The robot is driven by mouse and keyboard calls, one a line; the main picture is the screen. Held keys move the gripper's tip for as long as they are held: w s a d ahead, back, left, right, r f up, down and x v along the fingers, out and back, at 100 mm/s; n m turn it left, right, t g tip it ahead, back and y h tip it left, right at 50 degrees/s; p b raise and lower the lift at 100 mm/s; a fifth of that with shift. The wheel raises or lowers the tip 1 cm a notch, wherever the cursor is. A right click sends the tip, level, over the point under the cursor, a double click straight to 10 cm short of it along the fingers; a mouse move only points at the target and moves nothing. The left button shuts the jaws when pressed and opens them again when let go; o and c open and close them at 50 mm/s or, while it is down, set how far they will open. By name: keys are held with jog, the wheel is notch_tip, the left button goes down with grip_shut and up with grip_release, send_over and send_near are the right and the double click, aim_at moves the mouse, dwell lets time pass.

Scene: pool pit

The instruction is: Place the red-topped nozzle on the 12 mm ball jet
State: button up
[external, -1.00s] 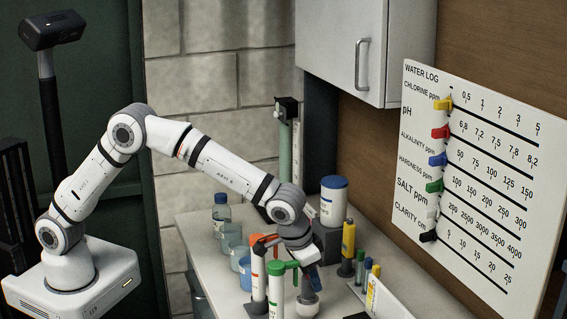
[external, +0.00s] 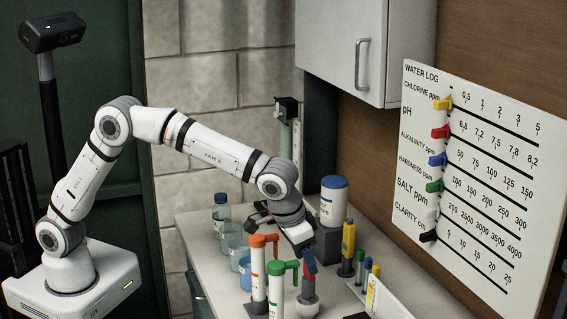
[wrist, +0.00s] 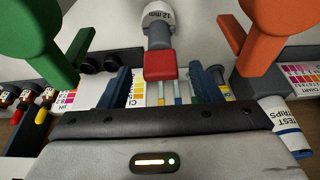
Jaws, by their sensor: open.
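The red-topped nozzle stands upright on the 12 mm ball jet. In the wrist view its red top (wrist: 160,66) is in front of my gripper, with a grey stem running into the white jet marked "12 mm" (wrist: 157,14). In the external view the grey stem (external: 308,286) rises from the jet (external: 306,305) on the bench. My gripper (wrist: 160,78) is open; its blue fingers lie on either side of the red top with gaps showing. In the external view the gripper (external: 309,262) is at the nozzle's top, and partly hides it.
Orange-topped (external: 258,265) and green-topped (external: 277,290) white tubes stand close beside the jet; their handles flank my gripper in the wrist view. Bottles and beakers (external: 232,236) stand behind. A yellow tube (external: 348,240) and a blue-lidded tub (external: 333,202) stand to the right.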

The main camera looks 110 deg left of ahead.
jog(key=v, duration=0.6)
jog(key=s+d+r+m, duration=0.1)
jog(key=s+d, duration=0.2)
jog(key=s, duration=0.3)
jog(key=s+d+r+m+h, duration=0.1)
jog(key=s+d+m, duration=0.1)
jog(key=s, duration=0.4)
jog(key=s+d+r+m, duration=0.1)
jog(key=s+d, duration=0.2)
jog(key=s, duration=0.3)
jog(key=s+d+f+m, duration=0.2)
jog(key=s+f, duration=0.1)
jog(key=s, duration=0.7)
jog(key=s+d+f+m+h, duration=0.1)
jog(key=s+d+f+m, duration=0.1)
jog(key=s, duration=0.8)
jog(key=shift+s+f+m+t, duration=0.3)
jog(key=shift+f+m, duration=0.2)
jog(key=shift+f, duration=0.3)
jog(key=shift+d, duration=0.1)
